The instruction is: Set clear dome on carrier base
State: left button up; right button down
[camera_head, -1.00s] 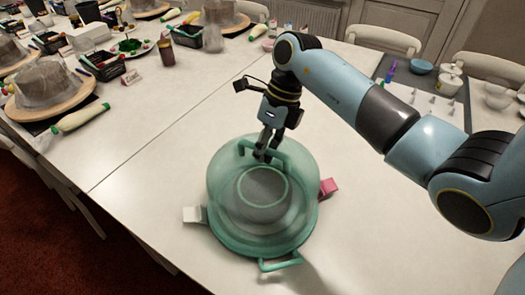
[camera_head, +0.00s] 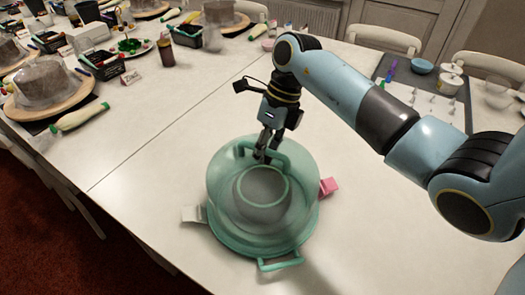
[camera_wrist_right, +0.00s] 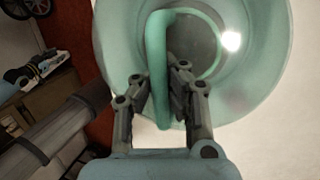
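The clear green-tinted dome (camera_head: 225,172) stands over the green carrier base (camera_head: 238,246) on the white table, with a grey round shape showing through it. I cannot tell whether its rim is fully seated. My right gripper (camera_head: 262,154) is at the dome's top handle (camera_head: 284,160). In the right wrist view, the fingers of my right gripper (camera_wrist_right: 158,98) lie on both sides of the upright green handle (camera_wrist_right: 156,60), closed around it. A white clip (camera_head: 192,214) sticks out left of the base and a pink clip (camera_head: 328,187) right. My left gripper is not in view.
A base side handle (camera_head: 279,264) points toward the front. Covered cakes on wooden turntables (camera_head: 62,105), a rolling-pin-like tool (camera_head: 80,116) and black baskets (camera_head: 104,66) stand at the far left. A dark mat (camera_head: 425,95) lies at the right.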

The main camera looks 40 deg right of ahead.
jog(key=shift+f, duration=0.1)
jog(key=c, duration=2)
grip_release()
jog(key=shift+o, duration=1.2)
jog(key=p+v, duration=0.4)
jog(key=v, duration=0.1)
jog(key=shift+d+r, duration=0.1)
jog(key=shift+r, duration=0.25)
jog(key=p+v, duration=0.3)
jog(key=v, duration=0.2)
jog(key=shift+d, duration=0.1)
